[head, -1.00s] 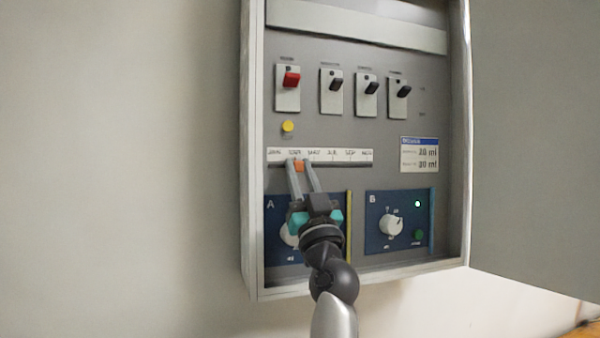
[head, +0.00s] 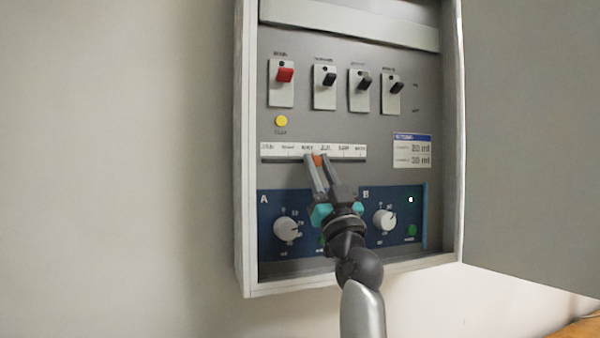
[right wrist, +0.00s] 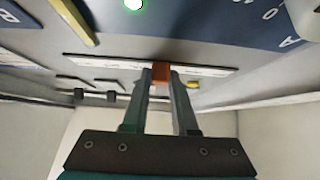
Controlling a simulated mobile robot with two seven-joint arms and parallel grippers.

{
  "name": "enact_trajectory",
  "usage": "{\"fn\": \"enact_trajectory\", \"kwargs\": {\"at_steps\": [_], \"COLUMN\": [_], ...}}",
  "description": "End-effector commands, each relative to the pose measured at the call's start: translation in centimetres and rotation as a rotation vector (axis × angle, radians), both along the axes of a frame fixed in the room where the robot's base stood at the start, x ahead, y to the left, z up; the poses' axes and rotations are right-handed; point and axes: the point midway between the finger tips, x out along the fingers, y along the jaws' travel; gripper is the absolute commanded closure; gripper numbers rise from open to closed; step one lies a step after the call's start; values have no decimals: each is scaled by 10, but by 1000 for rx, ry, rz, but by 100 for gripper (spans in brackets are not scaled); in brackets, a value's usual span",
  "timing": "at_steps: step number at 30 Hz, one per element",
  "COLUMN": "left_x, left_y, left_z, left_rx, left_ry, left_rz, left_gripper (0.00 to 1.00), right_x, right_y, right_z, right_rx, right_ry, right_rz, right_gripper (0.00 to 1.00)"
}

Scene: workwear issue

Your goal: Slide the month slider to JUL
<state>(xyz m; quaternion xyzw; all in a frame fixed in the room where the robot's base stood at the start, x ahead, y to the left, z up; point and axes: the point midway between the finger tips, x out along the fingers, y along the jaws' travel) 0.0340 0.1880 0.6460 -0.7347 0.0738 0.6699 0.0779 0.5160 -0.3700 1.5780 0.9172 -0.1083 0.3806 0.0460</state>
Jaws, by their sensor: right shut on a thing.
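My right gripper (head: 315,158) reaches up from below, shut on the knob. In the right wrist view the orange knob (right wrist: 161,72) sits between the tips of the two fingers. My left gripper is not in view.
Below are dial A (head: 286,228) and dial B (head: 384,219), close to my gripper and wrist. The cabinet door (head: 530,150) stands open at right.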

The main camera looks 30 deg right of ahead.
Motion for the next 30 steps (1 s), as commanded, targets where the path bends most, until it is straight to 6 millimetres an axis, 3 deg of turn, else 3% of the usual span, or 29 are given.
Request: {"fn": "enact_trajectory", "kwargs": {"at_steps": [7,19,20,27,30], "left_x": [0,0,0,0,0], "left_y": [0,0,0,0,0], "left_z": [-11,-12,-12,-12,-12], "left_rx": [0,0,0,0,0], "left_ry": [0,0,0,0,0], "left_rz": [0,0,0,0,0], "left_gripper": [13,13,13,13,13], "right_x": [-6,-7,-7,-7,-7], "right_y": [-27,-30,-30,-30,-30], "right_z": [-2,-1,-1,-1,0], "right_rx": [0,4,4,3,3], "right_ry": [2,3,3,1,1], "right_rz": [-1,1,1,1,1], "right_gripper": [100,100,70,43,43]}}
